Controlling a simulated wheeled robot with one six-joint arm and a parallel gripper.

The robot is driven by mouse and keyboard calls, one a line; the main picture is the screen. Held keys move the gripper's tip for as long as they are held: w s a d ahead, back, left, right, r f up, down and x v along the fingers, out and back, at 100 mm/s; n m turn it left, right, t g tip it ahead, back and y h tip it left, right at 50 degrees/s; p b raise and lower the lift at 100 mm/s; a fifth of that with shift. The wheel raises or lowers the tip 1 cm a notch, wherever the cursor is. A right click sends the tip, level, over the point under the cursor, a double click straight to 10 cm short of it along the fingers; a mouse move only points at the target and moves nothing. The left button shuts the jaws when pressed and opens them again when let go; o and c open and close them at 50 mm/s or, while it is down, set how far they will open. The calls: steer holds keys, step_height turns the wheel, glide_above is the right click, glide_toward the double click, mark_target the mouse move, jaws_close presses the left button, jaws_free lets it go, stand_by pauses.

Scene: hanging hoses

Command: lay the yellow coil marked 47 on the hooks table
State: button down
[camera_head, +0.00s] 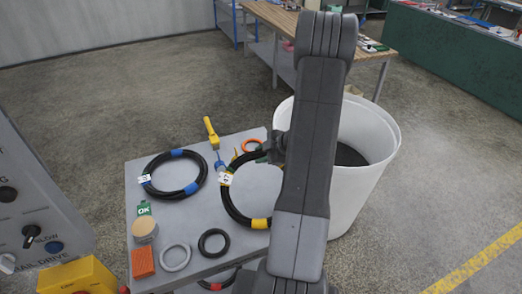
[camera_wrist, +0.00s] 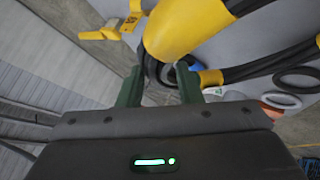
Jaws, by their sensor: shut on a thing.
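The yellow coil, a black hose ring with yellow bands (camera_head: 229,204), is at the right part of a grey table (camera_head: 190,232). A white tag (camera_head: 226,178) hangs at its left side; its number is too small to read. My gripper (camera_head: 275,150) is at the coil's far edge, partly hidden by my arm, which also covers the coil's right side. In the wrist view my green fingers (camera_wrist: 160,88) are closed on the black hose, with a large yellow band (camera_wrist: 185,30) just beyond. I cannot tell whether the coil touches the table.
A blue-banded coil (camera_head: 148,180) lies on the table's left. Small rings (camera_head: 214,243), an orange block (camera_head: 143,262) and a yellow-handled tool (camera_head: 211,132) are around it. A white bin (camera_head: 365,180) stands right; a wooden bench (camera_head: 275,20) stands behind.

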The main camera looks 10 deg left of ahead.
steer(key=w+f+g, duration=0.1)
steer(key=f, duration=0.2)
steer(key=w+f+m+g, duration=0.1)
steer(key=w+f+g, duration=0.1)
steer(key=f, duration=0.2)
steer(key=w+f+m+g, duration=0.1)
steer(key=w+f, duration=0.1)
steer(key=f, duration=0.2)
steer(key=shift+w+a+g+h, duration=0.15)
steer(key=shift+a+g+h, duration=0.2)
steer(key=shift+g+h, duration=0.05)
steer(key=shift+w+f+m+g, duration=0.15)
steer(key=shift+f+m+g, duration=0.1)
steer(key=shift+f, duration=0.3)
steer(key=shift+w+f+m+g, duration=0.15)
steer(key=shift+f+g, duration=0.1)
steer(key=shift+f, duration=0.25)
steer(key=c, duration=0.9)
jaws_free()
steer(key=shift+c, duration=0.2)
steer(key=w+d+r, duration=0.1)
steer(key=d+r, duration=0.3)
steer(key=r, duration=0.4)
steer(key=w+d+r, duration=0.2)
steer(key=d+r, duration=0.2)
steer(key=r, duration=0.5)
steer(key=shift+d, duration=0.4)
